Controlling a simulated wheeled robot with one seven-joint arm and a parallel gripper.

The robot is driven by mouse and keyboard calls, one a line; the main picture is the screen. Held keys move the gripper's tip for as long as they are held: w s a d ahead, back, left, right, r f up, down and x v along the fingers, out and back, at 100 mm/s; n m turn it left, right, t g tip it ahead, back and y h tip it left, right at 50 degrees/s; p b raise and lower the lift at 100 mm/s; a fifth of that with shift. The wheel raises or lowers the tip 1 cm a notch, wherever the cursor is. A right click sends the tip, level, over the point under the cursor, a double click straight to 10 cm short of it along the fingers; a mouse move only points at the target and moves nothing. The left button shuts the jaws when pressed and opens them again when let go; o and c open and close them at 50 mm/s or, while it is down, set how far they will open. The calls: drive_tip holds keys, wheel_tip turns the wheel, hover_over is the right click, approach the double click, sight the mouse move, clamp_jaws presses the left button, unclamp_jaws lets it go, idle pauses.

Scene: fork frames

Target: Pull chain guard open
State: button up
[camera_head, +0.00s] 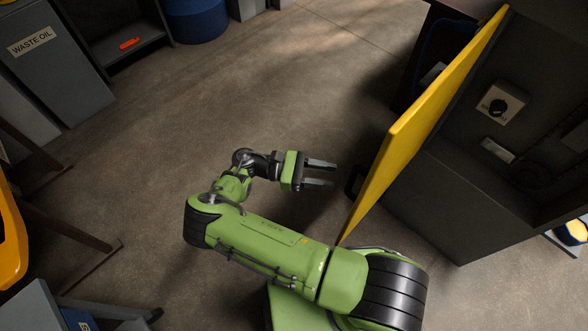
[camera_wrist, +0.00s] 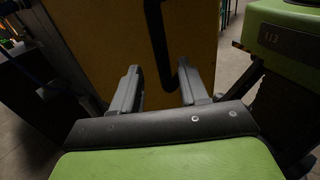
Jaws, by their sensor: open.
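The chain guard (camera_head: 425,125) is a yellow panel on the right of the head view, standing upright along the left side of a dark machine housing. Its black bar handle (camera_head: 352,181) sticks out from its left face. My gripper (camera_head: 334,175) is open and empty, its fingers pointing right at the handle with a small gap left. In the wrist view, the guard (camera_wrist: 105,45) fills the middle, and the handle (camera_wrist: 156,40) runs down ahead of and between my fingertips (camera_wrist: 160,70). The handle's lower end passes close to the right finger; contact cannot be told.
A grey waste oil bin (camera_head: 60,60) and a blue drum (camera_head: 196,20) stand at the back left. A yellow object (camera_head: 10,235) is at the left edge. The floor (camera_head: 250,90) behind my arm is clear.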

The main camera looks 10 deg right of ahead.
drive_tip(key=b+v, duration=0.1)
drive_tip(key=v, duration=0.8)
